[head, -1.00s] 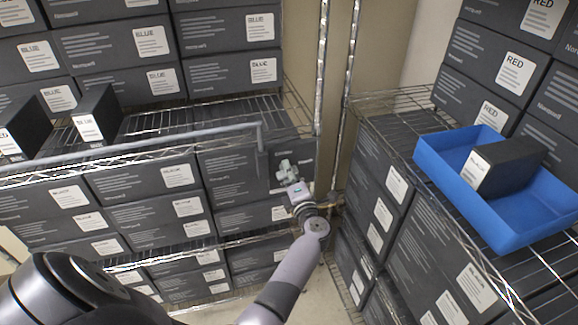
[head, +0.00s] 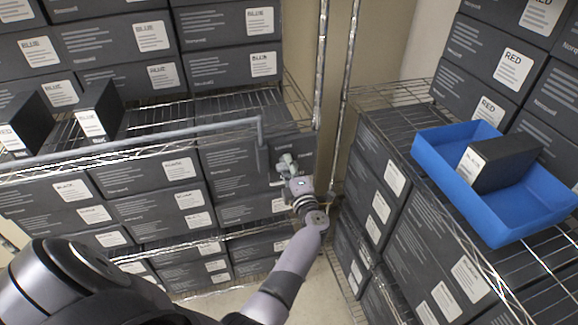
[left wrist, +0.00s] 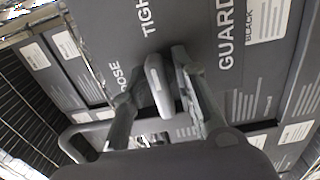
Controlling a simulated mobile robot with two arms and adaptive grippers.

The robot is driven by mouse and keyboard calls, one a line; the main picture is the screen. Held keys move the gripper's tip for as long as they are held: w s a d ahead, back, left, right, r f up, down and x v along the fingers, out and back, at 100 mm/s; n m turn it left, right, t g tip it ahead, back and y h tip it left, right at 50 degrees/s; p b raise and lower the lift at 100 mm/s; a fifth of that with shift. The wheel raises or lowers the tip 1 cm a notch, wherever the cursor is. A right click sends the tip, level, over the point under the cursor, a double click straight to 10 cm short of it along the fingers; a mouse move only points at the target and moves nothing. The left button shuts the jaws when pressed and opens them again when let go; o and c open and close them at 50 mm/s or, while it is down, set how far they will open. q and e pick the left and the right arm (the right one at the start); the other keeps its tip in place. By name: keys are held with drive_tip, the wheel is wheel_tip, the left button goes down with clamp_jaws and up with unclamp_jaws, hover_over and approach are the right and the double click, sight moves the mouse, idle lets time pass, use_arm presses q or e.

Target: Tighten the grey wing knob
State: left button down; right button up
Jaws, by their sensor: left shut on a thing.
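The grey wing knob (left wrist: 157,85) shows in the left wrist view as a rounded upright bar in front of a dark panel (left wrist: 195,28). The panel carries the words TIGHT and GUARD, and a partly covered word ending in OOSE. My left gripper (left wrist: 155,78) has one finger on each side of the knob and is shut on it. In the head view my left gripper (head: 287,165) is at the dark panel (head: 300,146) below the end of a grey rail; the knob is too small to make out there. My right gripper is not in view.
A grey rail (head: 150,140) runs along the left shelf's front and bends down near my gripper. Dark labelled boxes (head: 155,210) fill the shelves. A blue tray (head: 450,178) holding a dark box (head: 500,160) sits on the right wire shelf. A metal post (head: 321,70) stands close by.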

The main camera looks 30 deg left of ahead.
use_arm(q)
drive_tip(key=c, duration=1.6)
unclamp_jaws()
drive_tip(key=shift+d+f, duration=0.1)
